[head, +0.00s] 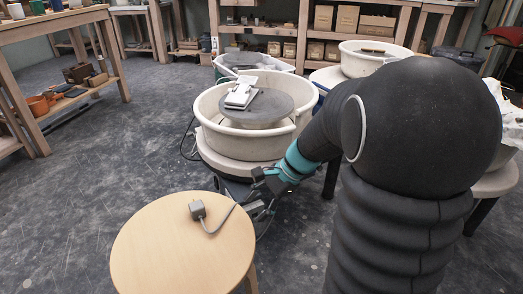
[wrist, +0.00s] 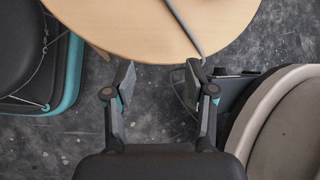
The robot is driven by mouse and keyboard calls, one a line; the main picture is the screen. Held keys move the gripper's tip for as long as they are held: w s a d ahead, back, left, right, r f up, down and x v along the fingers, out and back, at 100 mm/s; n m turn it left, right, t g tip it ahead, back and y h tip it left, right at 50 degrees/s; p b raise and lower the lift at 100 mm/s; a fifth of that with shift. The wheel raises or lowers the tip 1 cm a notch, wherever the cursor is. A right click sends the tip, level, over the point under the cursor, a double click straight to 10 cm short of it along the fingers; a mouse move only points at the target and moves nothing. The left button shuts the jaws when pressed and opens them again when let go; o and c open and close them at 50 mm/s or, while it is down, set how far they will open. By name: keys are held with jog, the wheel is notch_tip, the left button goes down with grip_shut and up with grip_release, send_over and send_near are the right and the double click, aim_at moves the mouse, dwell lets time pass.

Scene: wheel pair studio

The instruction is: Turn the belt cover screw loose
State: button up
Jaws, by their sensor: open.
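No belt cover screw can be made out in either view. A pottery wheel with a cream splash pan (head: 215,128) stands beyond the stool; its pan also shows at the right of the wrist view (wrist: 285,125). A white object (head: 241,93) lies on its grey wheel head (head: 262,108). My gripper (head: 258,198) is between the stool and the wheel, partly hidden by its own links. In the wrist view my gripper (wrist: 160,80) is open and empty, its fingers apart above the floor near the stool's edge.
The cable (wrist: 182,22) runs off the stool near one finger. A dark box with a knob (wrist: 230,80) is beside the pan. Free floor lies left.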

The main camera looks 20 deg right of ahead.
jog(key=w+d+f+m+t+y+p, duration=0.25)
jog(key=w+d+f+m, duration=0.3)
jog(key=w+m, duration=0.3)
jog(key=w+d+f+m+t+y+p, duration=0.1)
jog(key=w+d+f+m+t+y, duration=0.1)
jog(key=w+d+f+m+t, duration=0.45)
jog(key=w+d+f+m+t+h+p, duration=0.1)
jog(key=w+d+f+m+t+h, duration=0.3)
jog(key=d+m, duration=0.5)
jog(key=w+d+f+m+t+h, duration=0.1)
jog(key=w+d+f+m+t, duration=0.1)
jog(key=d+f+m, duration=0.6)
jog(key=w+a+r+m, duration=0.1)
jog(key=w+a, duration=0.2)
jog(key=w, duration=0.3)
jog(key=w+a+r+m, duration=0.1)
jog(key=w+a, duration=0.2)
jog(key=w, duration=0.4)
jog(key=shift+a+r, duration=0.35)
jog(key=shift+r, duration=0.05)
